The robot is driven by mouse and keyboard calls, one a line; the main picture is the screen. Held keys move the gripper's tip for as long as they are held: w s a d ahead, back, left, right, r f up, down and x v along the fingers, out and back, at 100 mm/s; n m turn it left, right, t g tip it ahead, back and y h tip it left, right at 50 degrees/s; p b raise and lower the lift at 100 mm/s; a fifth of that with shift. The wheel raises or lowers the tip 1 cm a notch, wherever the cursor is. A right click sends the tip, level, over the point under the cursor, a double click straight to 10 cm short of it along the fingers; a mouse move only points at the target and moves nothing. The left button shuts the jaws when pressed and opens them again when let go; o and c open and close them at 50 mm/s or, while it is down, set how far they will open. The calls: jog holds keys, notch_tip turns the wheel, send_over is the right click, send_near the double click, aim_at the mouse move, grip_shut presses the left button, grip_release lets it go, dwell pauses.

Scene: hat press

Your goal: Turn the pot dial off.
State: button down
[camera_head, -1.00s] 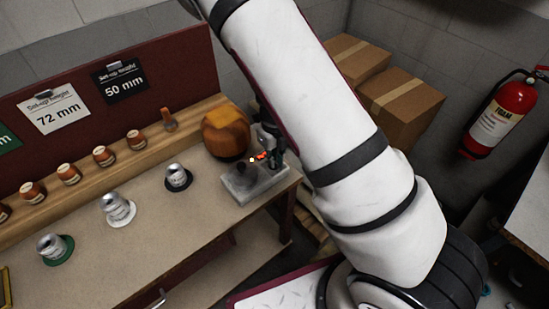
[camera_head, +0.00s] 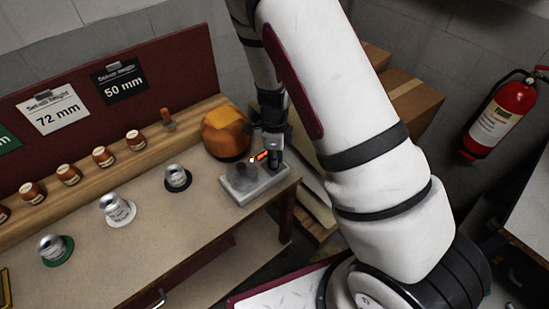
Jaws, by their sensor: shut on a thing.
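A glowing orange-red spot (camera_head: 261,156) shows above the unit's back part. My gripper (camera_head: 274,160) points down over the back right of the unit, small in the head view. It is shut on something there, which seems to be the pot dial. The fingers cover the dial, so its shape and setting cannot be made out.
An orange-brown rounded block (camera_head: 226,134) stands just left of my gripper. Three silver pieces on round bases, one on a black base (camera_head: 178,179), stand on the bench (camera_head: 150,235). Cardboard boxes (camera_head: 408,100) and a fire extinguisher (camera_head: 497,118) are to the right.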

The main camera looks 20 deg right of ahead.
jog(key=n, duration=0.6)
jog(key=shift+w, duration=0.15)
jog(key=n, duration=0.7)
jog(key=shift+w+n, duration=0.1)
jog(key=shift+n, duration=0.2)
jog(key=n, duration=0.6)
jog(key=shift+a, duration=0.1)
jog(key=n, duration=0.7)
jog(key=shift+a, duration=0.1)
jog(key=shift+n, duration=0.3)
jog(key=c, duration=1.7)
grip_release()
